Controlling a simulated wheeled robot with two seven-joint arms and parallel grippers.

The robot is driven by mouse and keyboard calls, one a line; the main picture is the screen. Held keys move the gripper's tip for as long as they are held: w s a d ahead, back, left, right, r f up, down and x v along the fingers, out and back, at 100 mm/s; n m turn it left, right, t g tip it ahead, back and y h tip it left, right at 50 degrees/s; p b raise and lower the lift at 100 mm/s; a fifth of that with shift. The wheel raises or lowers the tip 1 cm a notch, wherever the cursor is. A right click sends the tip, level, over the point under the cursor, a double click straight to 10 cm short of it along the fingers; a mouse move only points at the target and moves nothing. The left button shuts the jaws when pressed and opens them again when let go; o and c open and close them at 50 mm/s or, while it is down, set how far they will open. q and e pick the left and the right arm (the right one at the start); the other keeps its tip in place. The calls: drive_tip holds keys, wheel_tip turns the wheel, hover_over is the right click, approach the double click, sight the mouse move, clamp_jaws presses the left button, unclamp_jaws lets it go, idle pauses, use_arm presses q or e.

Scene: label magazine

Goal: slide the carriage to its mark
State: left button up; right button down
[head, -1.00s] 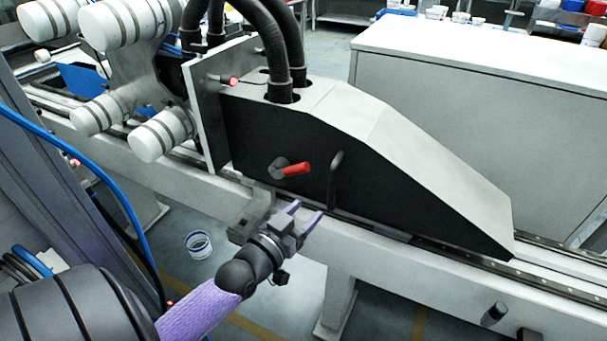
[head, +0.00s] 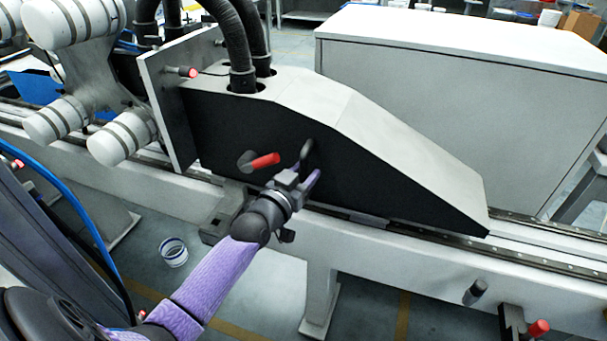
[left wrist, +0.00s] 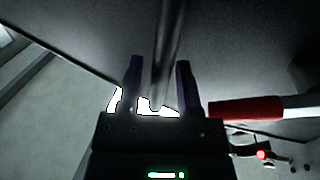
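The carriage (head: 400,170) is a wedge-shaped housing with a black side and grey top, sitting on a long rail. A dark bar handle (head: 307,152) stands upright on its side; it also shows in the left wrist view (left wrist: 167,45). My left gripper (head: 306,174) is at the handle, partly hiding its lower part. In the left wrist view its two fingers (left wrist: 158,68) are apart, with the bar between them and gaps on both sides. A red lever (head: 264,161) sits left of the handle. My right gripper is out of view. I cannot make out the mark.
The pale rail beam (head: 420,262) runs on to the lower right, bearing a dark knob (head: 475,291) and a red knob (head: 538,328). White rollers (head: 122,137) stand at the left. A large white cabinet (head: 440,95) is behind the carriage.

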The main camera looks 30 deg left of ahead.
use_arm(q)
clamp_jaws()
idle(1.2)
